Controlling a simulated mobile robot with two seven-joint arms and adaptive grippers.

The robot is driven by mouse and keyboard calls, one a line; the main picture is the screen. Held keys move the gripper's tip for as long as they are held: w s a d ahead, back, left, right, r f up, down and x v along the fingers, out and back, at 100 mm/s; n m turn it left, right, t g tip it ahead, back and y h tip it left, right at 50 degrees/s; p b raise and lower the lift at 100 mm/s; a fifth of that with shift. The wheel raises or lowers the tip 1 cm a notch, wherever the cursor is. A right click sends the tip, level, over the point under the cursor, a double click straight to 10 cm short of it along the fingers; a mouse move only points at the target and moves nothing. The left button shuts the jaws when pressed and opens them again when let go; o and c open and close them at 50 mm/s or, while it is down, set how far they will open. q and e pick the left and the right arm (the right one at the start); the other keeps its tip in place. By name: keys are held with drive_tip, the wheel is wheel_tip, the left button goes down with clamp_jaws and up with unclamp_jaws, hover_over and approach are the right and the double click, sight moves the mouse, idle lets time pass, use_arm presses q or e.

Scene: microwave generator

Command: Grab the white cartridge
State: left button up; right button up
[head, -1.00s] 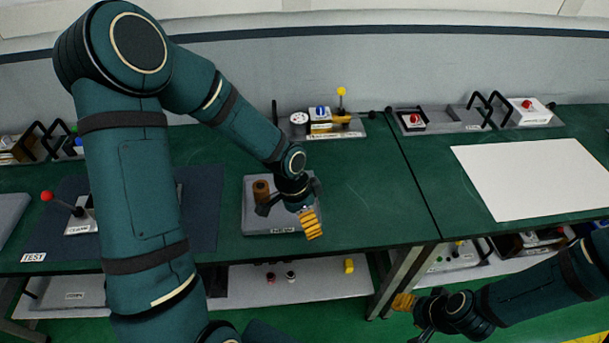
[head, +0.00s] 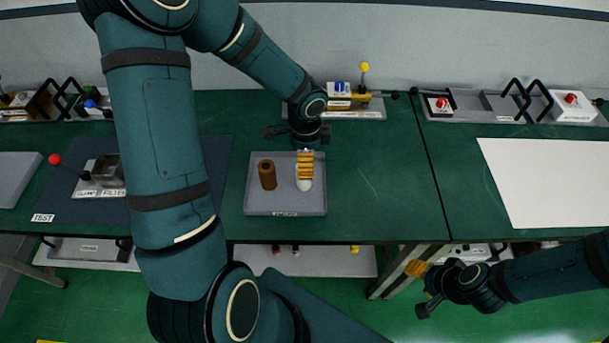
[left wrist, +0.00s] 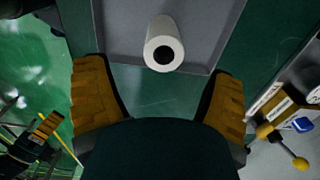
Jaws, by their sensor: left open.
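The white cartridge (head: 304,185) stands in a grey tray (head: 257,207) on the green table. The brown cartridge (head: 267,176) stands to its left in the same tray. My left gripper (head: 305,165) is above and behind the white cartridge, its orange fingers partly covering it in the head view. In the left wrist view the white cartridge (left wrist: 163,44), with a dark hole in its end, lies ahead between the open, empty fingers (left wrist: 158,76). It appears clear of both fingers. My right gripper (head: 418,286) is low at the right, off the table's front edge; its jaw opening is unclear.
A fixture with a yellow-knobbed lever (head: 363,68) stands behind my left gripper. A red-knobbed lever device (head: 105,172) sits at the left on a dark mat. A white sheet (head: 550,180) lies on the right table. The table right of the tray is clear.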

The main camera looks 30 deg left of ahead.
use_arm(q)
drive_tip(key=shift+a+f, duration=0.15)
drive_tip(key=shift+f, duration=1.2)
drive_tip(key=shift+a+f, duration=0.1)
drive_tip(key=shift+f, duration=1.25)
drive_tip(key=c, duration=1.3)
